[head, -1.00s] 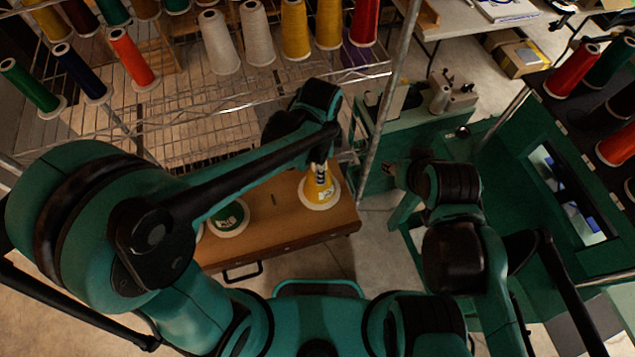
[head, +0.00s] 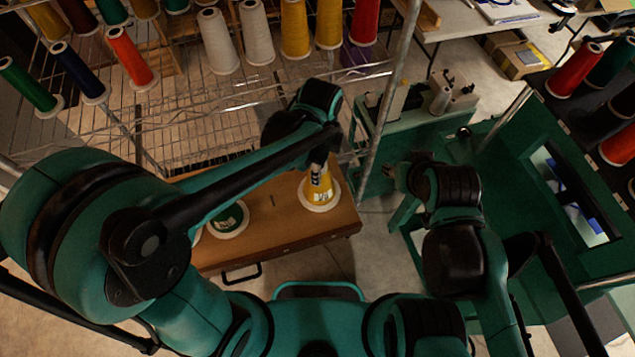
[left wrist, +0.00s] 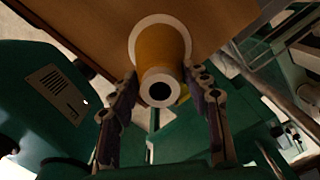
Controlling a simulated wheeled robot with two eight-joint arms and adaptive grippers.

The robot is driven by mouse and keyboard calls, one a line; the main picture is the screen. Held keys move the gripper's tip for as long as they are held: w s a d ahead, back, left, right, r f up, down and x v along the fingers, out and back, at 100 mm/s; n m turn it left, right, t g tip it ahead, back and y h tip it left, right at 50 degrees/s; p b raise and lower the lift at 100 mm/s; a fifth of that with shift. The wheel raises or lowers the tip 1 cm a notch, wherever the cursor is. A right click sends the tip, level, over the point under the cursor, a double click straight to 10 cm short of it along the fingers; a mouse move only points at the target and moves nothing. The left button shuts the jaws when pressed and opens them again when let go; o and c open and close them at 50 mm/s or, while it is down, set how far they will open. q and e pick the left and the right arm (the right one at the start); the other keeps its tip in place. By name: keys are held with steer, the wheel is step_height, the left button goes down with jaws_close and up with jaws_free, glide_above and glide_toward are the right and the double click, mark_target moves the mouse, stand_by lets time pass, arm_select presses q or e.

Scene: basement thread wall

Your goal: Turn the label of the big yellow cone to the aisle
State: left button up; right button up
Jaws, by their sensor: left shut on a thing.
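The big yellow cone (head: 319,192) stands upright on its white base on the wooden cabinet top, near the right end. A white label with dark print shows on its near side in the head view. My left gripper (head: 320,158) is shut on the cone near its top from above. In the left wrist view the yellow cone (left wrist: 163,48) is seen tip-first, with a finger of the left gripper (left wrist: 160,82) on each side of its tip. No label shows there. My right gripper (head: 393,172) hangs to the right, apart from the cone; its fingers are too small to read.
A green cone (head: 228,218) stands left of the yellow one on the wooden cabinet (head: 280,232), partly behind my left arm. A wire rack (head: 220,105) with several cones is behind. Its metal post (head: 386,110) rises close to the right. A green machine (head: 510,165) stands at right.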

arm_select(q)
steer(key=o, duration=1.1)
step_height(320, 180, up, 12)
